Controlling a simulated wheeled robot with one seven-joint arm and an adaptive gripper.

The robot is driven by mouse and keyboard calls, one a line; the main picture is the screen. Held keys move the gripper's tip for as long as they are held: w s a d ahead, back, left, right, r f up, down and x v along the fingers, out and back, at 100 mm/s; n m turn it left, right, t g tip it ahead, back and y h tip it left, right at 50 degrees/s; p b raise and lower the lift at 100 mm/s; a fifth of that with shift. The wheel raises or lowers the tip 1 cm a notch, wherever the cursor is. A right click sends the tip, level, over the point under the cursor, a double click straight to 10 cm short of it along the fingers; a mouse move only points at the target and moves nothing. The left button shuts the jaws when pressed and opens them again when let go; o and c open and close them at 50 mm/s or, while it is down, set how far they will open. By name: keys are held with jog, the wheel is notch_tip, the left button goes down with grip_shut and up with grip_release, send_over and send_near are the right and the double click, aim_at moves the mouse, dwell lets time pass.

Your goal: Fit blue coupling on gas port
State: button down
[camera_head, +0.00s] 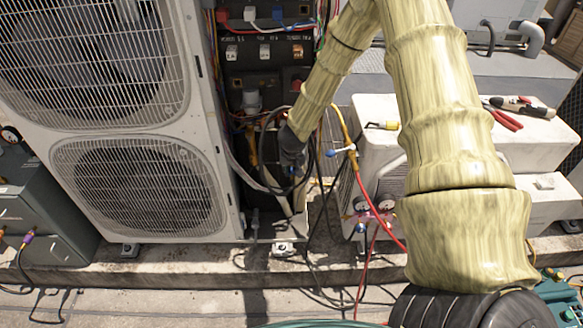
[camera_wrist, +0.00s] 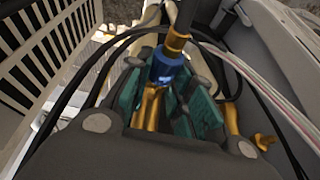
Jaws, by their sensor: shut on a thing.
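In the wrist view the blue coupling (camera_wrist: 168,68) sits between the teal-padded fingers of my gripper (camera_wrist: 166,82), which is shut on it. A brass collar and a dark hose rise from the coupling's far end. A brass fitting (camera_wrist: 149,106), which looks like the gas port, shows between the fingers at the coupling's near end. I cannot tell whether the two are joined or only close. In the head view my gripper (camera_head: 292,158) is low beside the open electrical bay of the large condenser; the coupling is hidden there.
The white condenser (camera_head: 130,120) stands close on the left. Black hoses and pale wires (camera_wrist: 262,85) loop around my gripper. A manifold with gauges and a red hose (camera_head: 372,205) hangs on the white box to the right. Red-handled pliers (camera_head: 505,118) lie on that box.

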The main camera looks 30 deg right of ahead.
jog(key=shift+w+d, duration=0.1)
jog(key=shift+w, duration=0.1)
dwell(0.6)
jog(key=c, duration=1.2)
grip_release()
jog(key=shift+o, duration=0.2)
jog(key=s+a, duration=0.4)
jog(key=s, duration=0.2)
jog(key=shift+s+b, duration=0.25)
jog(key=shift+b, duration=0.05)
jog(key=s+a+f+n+g+p, duration=0.1)
jog(key=s+a+f+n+p, duration=0.1)
jog(key=s+a, duration=0.4)
jog(key=s+a+f+n+g+y+p, duration=0.1)
jog(key=s+a, duration=0.5)
jog(key=s, duration=1.1)
jog(key=s+a+f+n+g+y+p, duration=0.1)
jog(key=s+a+f+n+g+p, duration=0.1)
jog(key=s, duration=1)
jog(key=a+f+n+p, duration=0.1)
jog(key=a+f+p, duration=0.1)
jog(key=a, duration=0.1)
jog(key=shift+a+p, duration=0.3)
jog(key=shift+a, duration=0.1)
